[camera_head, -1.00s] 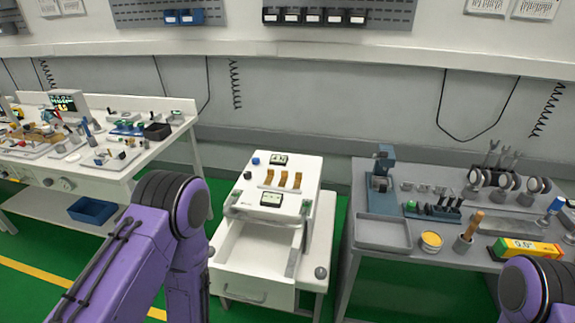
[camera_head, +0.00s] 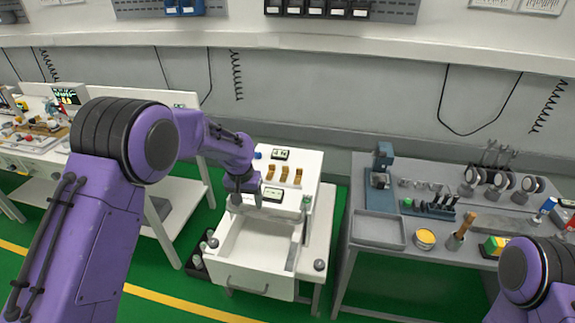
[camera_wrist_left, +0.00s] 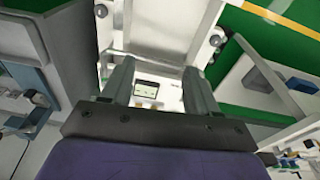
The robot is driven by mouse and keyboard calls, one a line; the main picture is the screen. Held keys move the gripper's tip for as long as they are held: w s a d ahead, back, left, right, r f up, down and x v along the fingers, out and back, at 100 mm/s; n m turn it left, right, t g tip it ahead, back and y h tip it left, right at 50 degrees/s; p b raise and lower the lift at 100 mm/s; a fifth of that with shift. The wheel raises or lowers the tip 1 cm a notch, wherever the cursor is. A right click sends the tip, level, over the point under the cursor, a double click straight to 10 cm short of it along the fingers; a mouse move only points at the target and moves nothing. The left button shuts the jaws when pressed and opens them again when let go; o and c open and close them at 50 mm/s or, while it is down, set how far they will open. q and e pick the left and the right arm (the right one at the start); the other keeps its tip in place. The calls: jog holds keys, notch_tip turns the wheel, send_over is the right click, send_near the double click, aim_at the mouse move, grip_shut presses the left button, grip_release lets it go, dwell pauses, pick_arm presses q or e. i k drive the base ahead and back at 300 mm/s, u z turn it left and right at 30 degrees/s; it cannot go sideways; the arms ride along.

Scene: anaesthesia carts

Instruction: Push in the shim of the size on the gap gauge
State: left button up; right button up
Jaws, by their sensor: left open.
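Three copper-coloured strips (camera_head: 284,174), probably the shims, stand in a row on top of the white cart (camera_head: 309,160). A small display (camera_head: 280,154) sits behind them and another display (camera_head: 272,194) in front; I cannot read their figures, nor tell which is the gap gauge. My left gripper (camera_head: 245,200) is over the cart's front left, left of the front display and apart from the strips. In the left wrist view its two fingers (camera_wrist_left: 158,72) are spread and empty, with a display (camera_wrist_left: 147,89) showing between them. My right gripper is out of view.
The cart's drawer (camera_head: 257,283) is pulled out and looks empty. A grey bench (camera_head: 345,260) at the right holds a tray (camera_head: 378,230), a yellow-topped tin (camera_head: 425,239) and tools. A cluttered white bench (camera_head: 62,165) stands at the left. Green floor lies between.

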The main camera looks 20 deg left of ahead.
aim_at(284, 176)
jog(key=i, duration=1.4)
